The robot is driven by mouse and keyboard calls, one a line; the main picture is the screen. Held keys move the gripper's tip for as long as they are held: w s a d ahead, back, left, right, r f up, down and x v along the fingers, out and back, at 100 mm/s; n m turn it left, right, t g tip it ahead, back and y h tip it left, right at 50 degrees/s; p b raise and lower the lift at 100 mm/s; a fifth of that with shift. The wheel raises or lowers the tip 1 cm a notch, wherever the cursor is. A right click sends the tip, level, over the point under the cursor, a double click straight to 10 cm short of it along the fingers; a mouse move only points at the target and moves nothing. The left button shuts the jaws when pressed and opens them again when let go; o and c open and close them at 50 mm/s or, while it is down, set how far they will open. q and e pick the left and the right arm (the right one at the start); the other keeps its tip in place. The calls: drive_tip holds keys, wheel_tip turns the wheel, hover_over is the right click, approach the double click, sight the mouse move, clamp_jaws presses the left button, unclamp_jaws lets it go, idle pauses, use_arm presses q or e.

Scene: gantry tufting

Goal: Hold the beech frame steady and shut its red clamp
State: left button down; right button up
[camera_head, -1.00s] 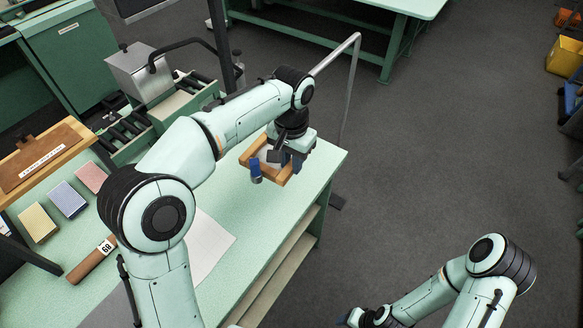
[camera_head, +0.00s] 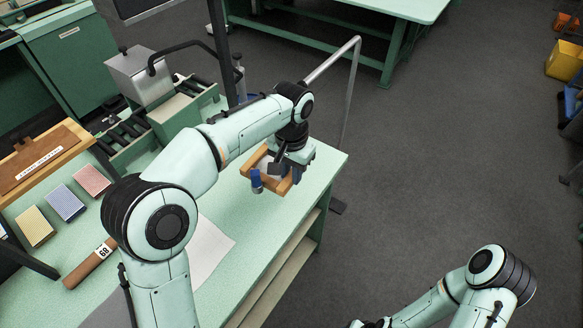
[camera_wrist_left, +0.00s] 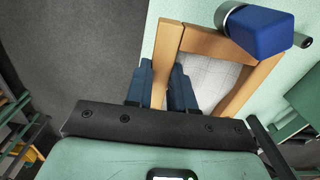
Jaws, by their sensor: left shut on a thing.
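The beech frame (camera_head: 276,188) is near the far right end of the green bench, with pale gridded cloth (camera_wrist_left: 214,80) inside it. My left gripper (camera_wrist_left: 160,82) is shut on one wooden bar, a dark blue finger on each side; in the head view the left gripper (camera_head: 282,170) partly hides the frame. A clamp with a blue block (camera_head: 256,181) and grey metal sits at a frame corner; the blue clamp (camera_wrist_left: 260,30) looks blue, not red. I cannot tell whether it is shut. My right arm shows at lower right, its gripper cut off by the bottom edge.
On the bench (camera_head: 225,205) lie a white sheet (camera_head: 207,247), a brown tube (camera_head: 92,267) labelled 68, and coloured cards (camera_head: 65,203). A wooden board (camera_head: 45,160) and a metal box (camera_head: 138,75) stand at left. A bent metal rail (camera_head: 352,90) rises behind the bench.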

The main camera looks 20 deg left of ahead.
use_arm(q)
drive_tip(key=b, duration=0.3)
hover_over(292, 214)
drive_tip(key=shift+f, duration=3.85)
drive_tip(key=shift+a+f+b, duration=0.1)
drive_tip(key=shift+f+b, duration=1.75)
drive_tip(key=shift+f, duration=2.65)
use_arm(e)
drive_tip(key=s+f, duration=0.6)
drive_tip(key=f, duration=0.2)
drive_tip(key=shift+f+g, duration=0.3)
drive_tip(key=shift+g, duration=0.1)
use_arm(q)
drive_tip(key=shift+f, duration=0.15)
drive_tip(key=c, duration=0.9)
unclamp_jaws()
